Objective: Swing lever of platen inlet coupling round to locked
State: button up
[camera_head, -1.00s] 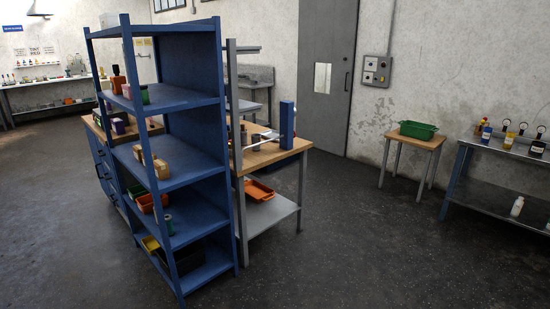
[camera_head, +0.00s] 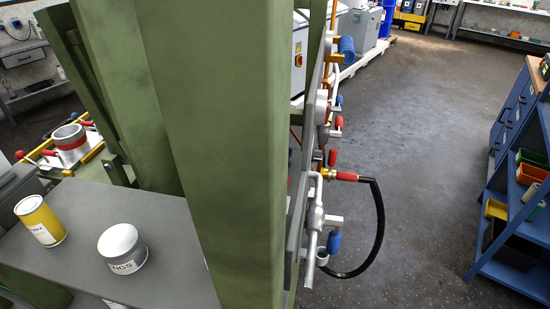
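My gripper is not in view. Pipe fittings and valves are seen nearly edge-on along the right side of a green press frame (camera_head: 215,130). A red-sleeved coupling (camera_head: 346,176) with a brass end sits there, and a black hose (camera_head: 381,222) loops down from it. A red lever (camera_head: 332,157) stands up beside it. A grey pipe fitting (camera_head: 315,218) with a blue handle (camera_head: 334,241) is just below. Red (camera_head: 337,124) and blue handles (camera_head: 346,46) show further back. I cannot tell which of these is the platen inlet coupling, nor its lever's state.
The green frame fills the middle and hides much behind it. A grey shelf (camera_head: 170,225) holds a yellow can (camera_head: 40,221) and a white tub (camera_head: 122,248). A blue shelf unit (camera_head: 512,232) stands at right. Open floor (camera_head: 435,130) lies between.

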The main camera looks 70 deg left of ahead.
aim_at(332, 155)
jog(key=u, duration=4.6)
jog(key=k, duration=0.8)
jog(key=z, duration=1)
